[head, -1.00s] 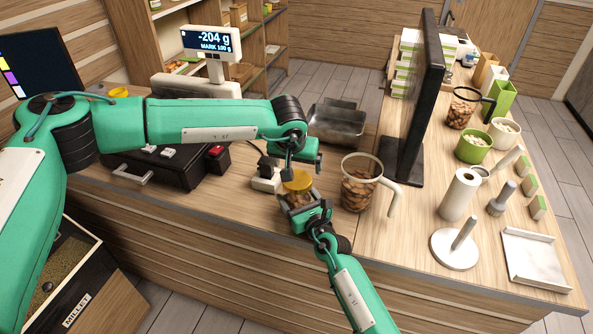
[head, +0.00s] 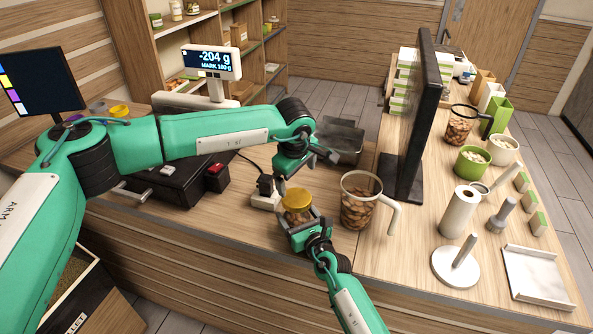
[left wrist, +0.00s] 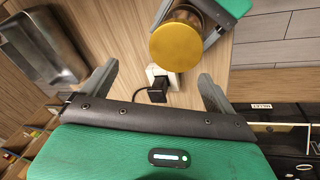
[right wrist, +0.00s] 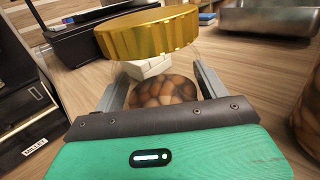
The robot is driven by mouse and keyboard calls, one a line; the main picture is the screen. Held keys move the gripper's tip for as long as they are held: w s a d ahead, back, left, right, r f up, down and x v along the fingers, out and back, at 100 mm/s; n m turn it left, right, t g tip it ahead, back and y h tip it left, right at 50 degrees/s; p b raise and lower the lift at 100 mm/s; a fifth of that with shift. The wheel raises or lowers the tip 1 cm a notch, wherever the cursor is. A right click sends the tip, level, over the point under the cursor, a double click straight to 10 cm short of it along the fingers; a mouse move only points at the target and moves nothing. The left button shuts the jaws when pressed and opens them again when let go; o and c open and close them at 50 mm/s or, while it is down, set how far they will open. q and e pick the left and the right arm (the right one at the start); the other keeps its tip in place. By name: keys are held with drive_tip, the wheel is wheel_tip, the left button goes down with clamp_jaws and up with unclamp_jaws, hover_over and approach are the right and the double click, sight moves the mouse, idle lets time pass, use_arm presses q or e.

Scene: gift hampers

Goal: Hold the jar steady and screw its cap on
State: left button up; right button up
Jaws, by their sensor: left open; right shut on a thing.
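The jar (head: 297,215) is clear, holds brown nuts and stands on the counter. It also shows in the right wrist view (right wrist: 165,90). Its gold cap (head: 297,199) sits on its mouth and looks slightly tilted in the right wrist view (right wrist: 148,35); how far it is threaded cannot be told. My right gripper (head: 305,228) is shut around the jar's body, one finger on each side. My left gripper (head: 307,172) is open and empty, above and behind the cap and apart from it. The left wrist view shows the cap (left wrist: 176,45) beyond the open fingers.
A larger nut jug (head: 360,205) with a white handle stands close on the right. A white block with a black plug (head: 265,195) sits just left of the jar. A metal scoop tray (head: 340,140) lies behind, and a dark monitor (head: 420,120) rises to the right.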

sight(297, 197)
use_arm(q)
drive_tip(key=n, duration=0.3)
drive_tip(key=shift+r+n+g, duration=0.2)
drive_tip(key=shift+n+g, duration=0.1)
drive_tip(key=shift+n, duration=0.1)
drive_tip(key=n, duration=0.5)
drive_tip(key=shift+r+g, duration=0.2)
drive_tip(key=shift+g, duration=0.2)
drive_tip(key=n, duration=0.5)
drive_tip(key=shift+s+r+g, duration=0.1)
drive_tip(key=shift+r+g, duration=0.15)
drive_tip(key=shift+g, duration=0.15)
drive_tip(key=n, duration=0.4)
drive_tip(key=shift+s+r+n+g, duration=0.15)
drive_tip(key=shift+n+g, duration=0.15)
drive_tip(key=shift+g, duration=0.1)
drive_tip(key=shift+f, duration=4)
